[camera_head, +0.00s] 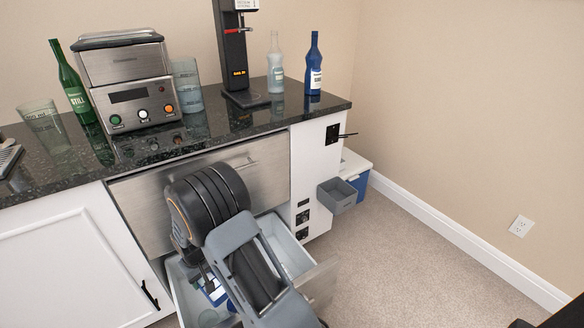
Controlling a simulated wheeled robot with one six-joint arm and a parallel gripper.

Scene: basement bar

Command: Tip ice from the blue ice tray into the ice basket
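A blue object (216,293), perhaps the blue ice tray, shows in part inside the open lower drawer (287,247). My arm covers most of it, so its shape and contents are hidden. My arm reaches down over this drawer. My gripper is at or inside the drawer, mostly behind my own arm links, and its fingertips cannot be made out. I cannot tell whether it touches or holds the blue object. A small grey open bin (338,196) sits at the cabinet's right end and may be the ice basket; no ice is visible in it.
The dark counter (250,125) holds a steel machine (127,85), a green bottle (70,80), glasses, a black dispenser (236,60), a frosted bottle (275,65) and a blue bottle (313,68). A blue-and-white box (355,172) stands behind the bin. Carpet at right is clear.

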